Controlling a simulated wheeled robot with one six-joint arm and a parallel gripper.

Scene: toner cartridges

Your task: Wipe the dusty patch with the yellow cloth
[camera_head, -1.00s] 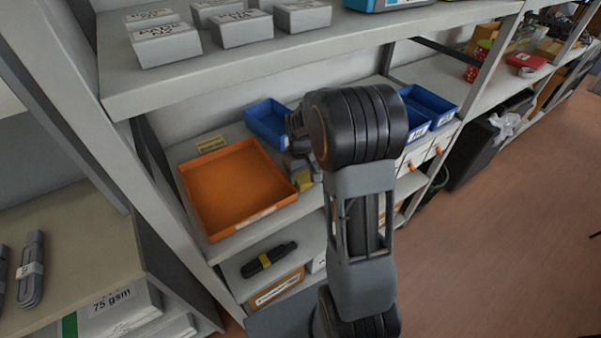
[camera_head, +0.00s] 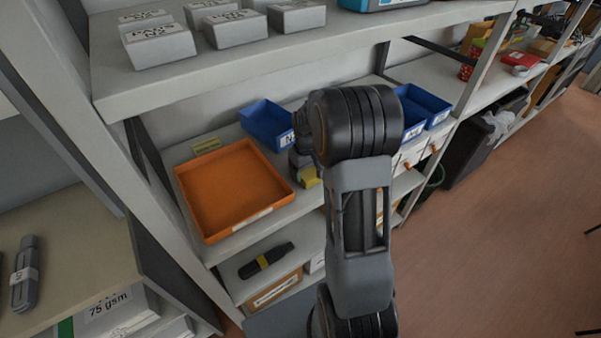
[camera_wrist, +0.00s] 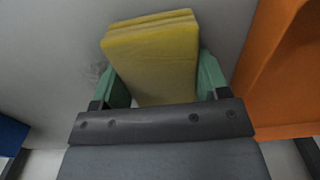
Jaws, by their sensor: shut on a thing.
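The yellow cloth (camera_wrist: 152,62) is a folded block between the green fingers of my gripper (camera_wrist: 165,85) in the wrist view. My gripper is shut on it, over the grey shelf. A darker, mottled patch (camera_wrist: 97,72) shows on the shelf just left of the cloth in the wrist view; it looks like the dusty patch, partly hidden by the gripper. In the head view a bit of the yellow cloth (camera_head: 308,178) shows beside my arm, right of the orange tray. My arm hides most of the gripper there.
The orange tray (camera_head: 203,236) stands close on the left in the head view; its wall (camera_wrist: 262,60) is on the right in the wrist view. A blue bin (camera_head: 262,122) stands behind, with more blue bins (camera_head: 428,104) to the right. An upper shelf (camera_head: 240,70) overhangs.

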